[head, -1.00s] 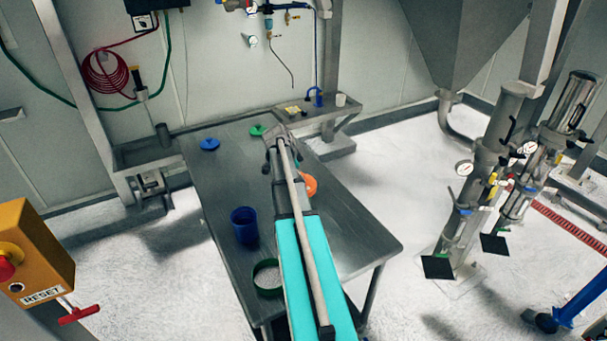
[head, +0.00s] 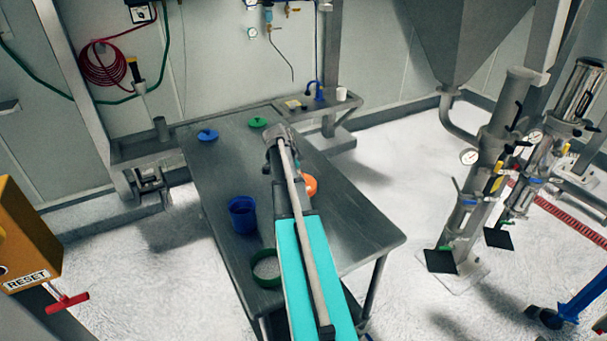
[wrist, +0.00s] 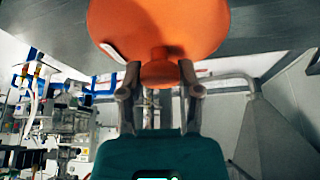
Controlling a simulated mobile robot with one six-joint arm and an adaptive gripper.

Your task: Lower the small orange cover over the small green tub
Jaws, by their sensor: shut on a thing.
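The orange cover (wrist: 155,28) fills the top of the wrist view, with its round knob (wrist: 157,76) towards my gripper. My gripper (wrist: 160,70) is shut on that knob. In the head view an orange part of the cover (head: 310,186) shows just right of my arm, over the table. A green tub (head: 256,278) with pale grainy contents stands near the table's front edge, partly covered by my arm. The cover is apart from this tub, farther back and to the right.
A blue tub (head: 242,215) stands on the metal table (head: 350,220) behind the green tub. A blue lid (head: 207,135) and a green lid (head: 258,122) lie at the back. The table's right side is clear. Steel cylinders (head: 470,190) stand on the floor at right.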

